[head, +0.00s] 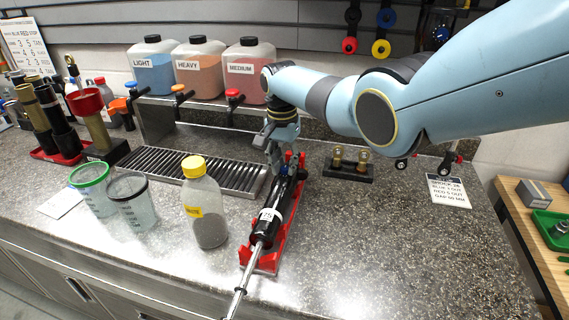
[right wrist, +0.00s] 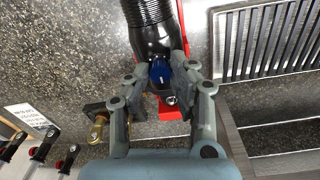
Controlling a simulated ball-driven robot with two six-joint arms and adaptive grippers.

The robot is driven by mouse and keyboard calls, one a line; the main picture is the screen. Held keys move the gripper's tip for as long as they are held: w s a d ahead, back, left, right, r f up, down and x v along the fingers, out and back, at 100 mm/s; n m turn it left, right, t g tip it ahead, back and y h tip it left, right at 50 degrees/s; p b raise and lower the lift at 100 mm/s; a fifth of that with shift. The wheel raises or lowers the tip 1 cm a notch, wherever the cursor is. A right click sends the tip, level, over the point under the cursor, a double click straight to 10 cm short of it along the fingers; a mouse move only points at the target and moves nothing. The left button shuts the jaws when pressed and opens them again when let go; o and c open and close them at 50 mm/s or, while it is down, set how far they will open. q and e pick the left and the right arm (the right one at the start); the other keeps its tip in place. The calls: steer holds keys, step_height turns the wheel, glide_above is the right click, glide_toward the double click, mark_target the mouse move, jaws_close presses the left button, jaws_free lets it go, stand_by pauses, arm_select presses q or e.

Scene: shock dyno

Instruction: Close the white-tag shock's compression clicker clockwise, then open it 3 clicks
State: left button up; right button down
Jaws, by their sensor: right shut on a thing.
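The white-tag shock (head: 267,224) lies in a red cradle (head: 272,258) on the counter, its shaft pointing toward the front edge. Its white band carries dark lettering that I cannot read fully. My right gripper (head: 280,172) is at the far end of the shock. In the right wrist view, the right gripper (right wrist: 167,77) has its two fingers closed around a blue knob (right wrist: 161,72) with a pale mark, at the end of the black shock body (right wrist: 155,38). I cannot read any clicker setting. My left gripper is not in view.
A yellow-capped bottle (head: 204,205) stands left of the shock, with two measuring cups (head: 132,205) further left. A drain grate (head: 190,166) and jugs (head: 199,68) are behind. A block with brass fittings (head: 348,165) and a printed card (head: 448,191) lie right. The front right counter is clear.

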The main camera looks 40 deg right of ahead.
mark_target(283, 169)
steer(key=shift+r, duration=0.1)
steer(key=c, duration=1.1)
jaws_free()
steer(key=r, duration=1.2)
steer(key=shift+a, duration=0.2)
steer(key=shift+f, duration=0.15)
